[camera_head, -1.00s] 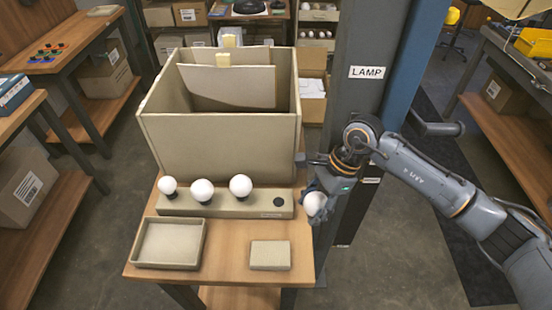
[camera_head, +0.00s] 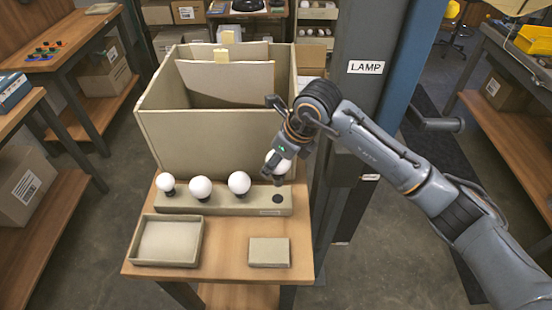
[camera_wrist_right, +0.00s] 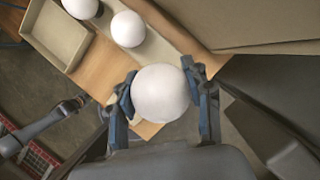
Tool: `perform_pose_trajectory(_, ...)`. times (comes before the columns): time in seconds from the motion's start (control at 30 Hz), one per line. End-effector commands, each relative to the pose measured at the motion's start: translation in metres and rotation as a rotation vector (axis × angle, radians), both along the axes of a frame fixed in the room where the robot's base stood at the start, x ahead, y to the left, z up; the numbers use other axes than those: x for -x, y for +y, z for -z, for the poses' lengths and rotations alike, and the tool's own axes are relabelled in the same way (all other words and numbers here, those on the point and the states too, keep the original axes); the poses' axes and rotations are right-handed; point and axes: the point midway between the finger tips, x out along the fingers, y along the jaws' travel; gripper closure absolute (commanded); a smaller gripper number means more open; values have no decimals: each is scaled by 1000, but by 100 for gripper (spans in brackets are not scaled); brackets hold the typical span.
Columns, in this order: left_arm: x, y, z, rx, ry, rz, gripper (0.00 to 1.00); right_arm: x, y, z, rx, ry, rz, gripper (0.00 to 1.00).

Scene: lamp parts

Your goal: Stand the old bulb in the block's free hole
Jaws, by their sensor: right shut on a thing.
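A white bulb (camera_head: 280,166) is held in my right gripper (camera_head: 280,170), above the right end of the block. In the right wrist view the two fingers of the right gripper (camera_wrist_right: 164,92) press on either side of the white bulb (camera_wrist_right: 161,93). The beige block (camera_head: 225,205) lies on the table and holds three upright white bulbs (camera_head: 200,188) in a row. Its free hole (camera_head: 278,198) is a dark spot near the right end, just below the held bulb in the picture. The held bulb's base is hidden.
A large open box (camera_head: 205,150) with dividers stands right behind the block. A shallow tray (camera_head: 168,242) and a small flat box (camera_head: 269,252) lie in front. A dark post (camera_head: 350,130) labelled LAMP rises to the right of the table.

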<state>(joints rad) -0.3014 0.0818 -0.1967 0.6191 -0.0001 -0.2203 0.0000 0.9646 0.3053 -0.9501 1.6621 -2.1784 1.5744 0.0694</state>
Motion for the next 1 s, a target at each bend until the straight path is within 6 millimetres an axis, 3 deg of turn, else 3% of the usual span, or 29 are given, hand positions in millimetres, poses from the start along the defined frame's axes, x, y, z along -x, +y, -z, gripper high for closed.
perform_pose_trajectory(0.3, -1, -6, 21, 7, -1, 3, 100, 1, 0, 40, 0, 2, -2, 73)
perform_pose_trajectory(0.5, -2, -6, 46, 7, -2, 4, 100, 0, 0, 64, 1, -2, -2, 73)
perform_pose_trajectory(1.0, -2, -3, 52, 3, -3, 3, 100, 0, 0, 70, 0, -1, -2, 73)
